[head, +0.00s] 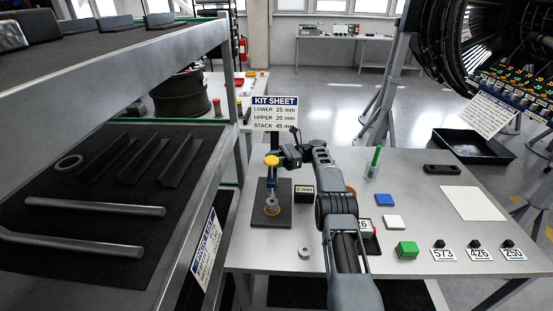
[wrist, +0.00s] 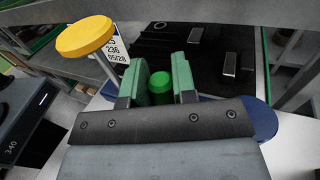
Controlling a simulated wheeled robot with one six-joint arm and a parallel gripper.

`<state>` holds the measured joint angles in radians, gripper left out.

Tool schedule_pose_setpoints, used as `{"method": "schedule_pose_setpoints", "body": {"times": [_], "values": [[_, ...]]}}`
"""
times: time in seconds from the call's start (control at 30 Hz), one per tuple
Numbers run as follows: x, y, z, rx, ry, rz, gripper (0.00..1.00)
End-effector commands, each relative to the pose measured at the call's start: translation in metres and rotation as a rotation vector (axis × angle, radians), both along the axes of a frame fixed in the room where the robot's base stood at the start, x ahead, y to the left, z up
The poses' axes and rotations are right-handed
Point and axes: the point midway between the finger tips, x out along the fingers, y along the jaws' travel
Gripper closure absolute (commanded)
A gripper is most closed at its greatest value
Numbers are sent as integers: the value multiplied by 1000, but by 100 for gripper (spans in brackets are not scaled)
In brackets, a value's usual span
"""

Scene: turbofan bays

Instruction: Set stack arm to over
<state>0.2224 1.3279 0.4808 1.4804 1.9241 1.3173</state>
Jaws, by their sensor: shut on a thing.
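The gauge stand (head: 257,215) is a dark base with a post and a yellow round cap (head: 271,160), at the left of the table in the head view. The cap (wrist: 85,37) is at upper left in the wrist view, apart from my jaws. A blue arm (wrist: 260,118), which looks like the stack arm, shows its rounded end right of my gripper. My gripper (wrist: 161,78) has its green pads shut on a green knob (wrist: 160,88). In the head view my gripper is beside the yellow cap, and the knob is hidden.
A small readout box (head: 304,192) reads "0 mm" beside the base. The kit sheet (head: 275,115) stands behind. Blue (head: 384,200), white (head: 393,222) and green (head: 407,250) blocks lie to the right. A shelf rack (head: 180,62) bounds the left side.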

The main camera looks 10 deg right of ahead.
Motion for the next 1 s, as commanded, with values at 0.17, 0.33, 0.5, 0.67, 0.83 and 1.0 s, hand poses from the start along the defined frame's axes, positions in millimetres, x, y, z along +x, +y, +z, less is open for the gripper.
{"method": "schedule_pose_setpoints", "body": {"times": [0.17,0.33,0.5,0.67,0.83,1.0], "values": [[-1,4,0,2,0,17,100],[-1,4,0,2,0,18,100],[-1,3,0,2,0,18,100],[-1,3,0,1,0,16,62],[-1,3,0,1,-1,16,49],[-1,3,0,1,-1,15,49]]}}
